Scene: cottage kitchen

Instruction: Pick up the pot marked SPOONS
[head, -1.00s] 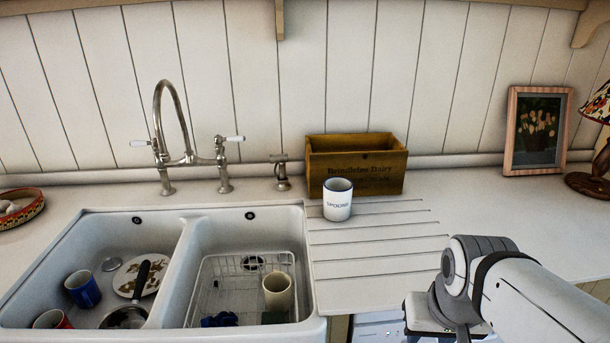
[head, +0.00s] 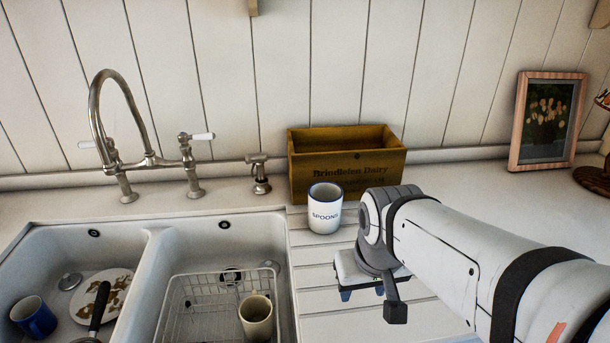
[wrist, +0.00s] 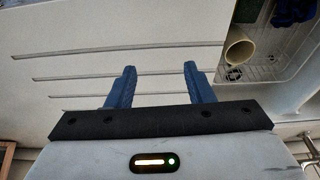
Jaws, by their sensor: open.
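The white pot marked SPOONS (head: 325,210), with a dark blue rim, stands upright on the ridged draining board in front of the wooden box. My gripper (wrist: 160,70) shows in the wrist view with its two blue fingers apart and nothing between them, over the grooved board. In the head view my arm reaches in from the right, and its end is just right of and nearer than the pot, apart from it. The fingertips are mostly hidden there by my arm. The pot does not show in the wrist view.
A wooden box (head: 345,165) marked Brindlelea Dairy stands close behind the pot. The double sink with a wire rack (head: 190,308) and a cream cup (head: 256,318) lies to the left. A tall tap (head: 125,150) rises behind it. A framed picture (head: 546,120) stands at the right.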

